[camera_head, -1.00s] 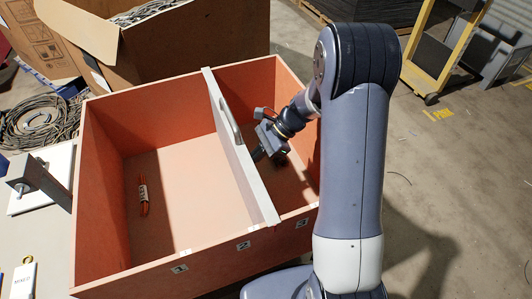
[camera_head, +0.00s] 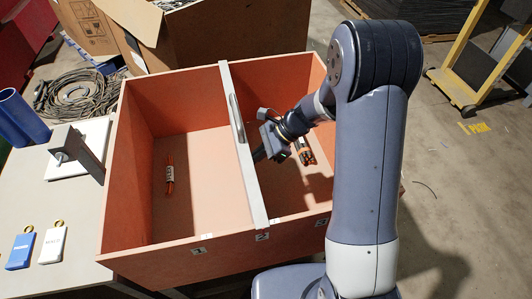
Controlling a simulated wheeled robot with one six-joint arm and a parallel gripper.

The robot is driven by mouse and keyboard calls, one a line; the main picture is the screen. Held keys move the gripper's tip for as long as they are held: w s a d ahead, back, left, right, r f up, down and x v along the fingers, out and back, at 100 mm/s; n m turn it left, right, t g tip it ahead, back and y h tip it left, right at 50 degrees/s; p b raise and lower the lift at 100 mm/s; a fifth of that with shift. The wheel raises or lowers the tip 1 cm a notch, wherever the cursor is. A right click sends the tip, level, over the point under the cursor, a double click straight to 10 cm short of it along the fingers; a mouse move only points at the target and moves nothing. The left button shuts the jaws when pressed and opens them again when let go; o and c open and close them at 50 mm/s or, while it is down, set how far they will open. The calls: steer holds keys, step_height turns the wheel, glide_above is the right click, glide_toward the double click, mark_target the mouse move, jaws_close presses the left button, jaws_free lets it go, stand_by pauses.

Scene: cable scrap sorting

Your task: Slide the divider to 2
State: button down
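The label 1 (camera_head: 199,250) is to the left and the label 3 (camera_head: 321,222) to the right. My gripper (camera_head: 259,154) reaches down into the right compartment, with its fingertips close against the divider's right face. I cannot tell whether they touch it, and the finger gap is hidden.
An orange cable bundle (camera_head: 170,176) lies in the left compartment. A black-and-orange bundle (camera_head: 305,151) lies in the right one, beside my gripper.

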stand_by(0.3)
steer(key=p+v, duration=0.1)
steer(key=v, duration=0.9)
steer(key=shift+d+r+p, duration=0.25)
steer(key=shift+d+p, duration=0.05)
steer(key=b+x, duration=0.2)
steer(key=x, duration=0.9)
steer(key=shift+w+d+r, duration=0.1)
steer(key=shift+w+d, duration=0.1)
steer(key=shift+d, duration=0.7)
steer(key=shift+w+d+f, duration=0.1)
steer(key=shift+w+d, duration=0.1)
steer(key=shift+d, duration=0.65)
steer(key=shift+w+d+r, duration=0.1)
steer(key=shift+w+d, duration=0.05)
steer(key=shift+d, duration=0.75)
